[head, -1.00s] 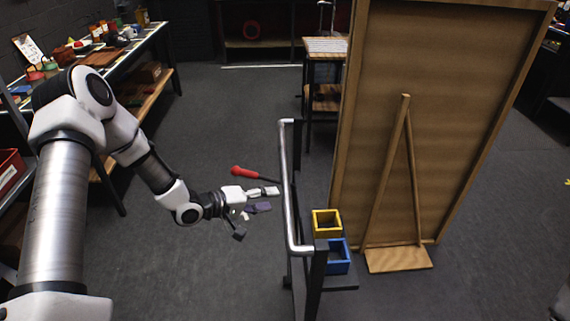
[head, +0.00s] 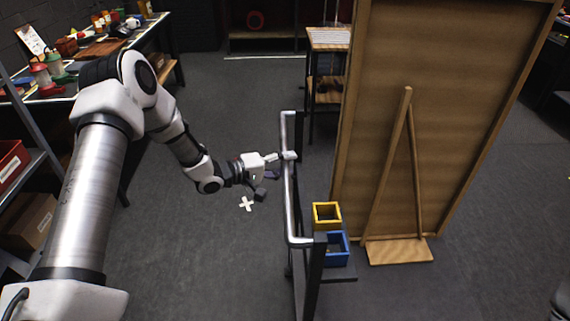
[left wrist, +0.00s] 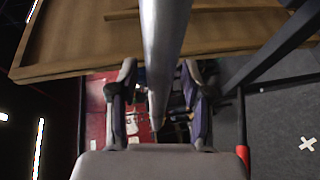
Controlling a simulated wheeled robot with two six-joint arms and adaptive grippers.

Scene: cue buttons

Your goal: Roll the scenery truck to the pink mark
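The scenery truck carries a tall brown wooden flat (head: 460,110) with a brace behind it, and a silver push rail (head: 289,205) on its near side. The rail (left wrist: 163,45) also runs down the middle of the left wrist view. My left gripper (head: 280,165) is at the rail's upper part. In the left wrist view its fingers (left wrist: 158,100) stand on either side of the rail, with gaps showing, so it is open around the rail. My right gripper is out of view. No pink mark shows in these views.
A yellow box (head: 326,215) and a blue box (head: 337,248) sit on the truck's near shelf. A white cross (head: 247,203) is on the floor left of the rail. A cluttered bench (head: 90,62) stands left; a small table (head: 326,45) stands behind. Grey floor is open at right.

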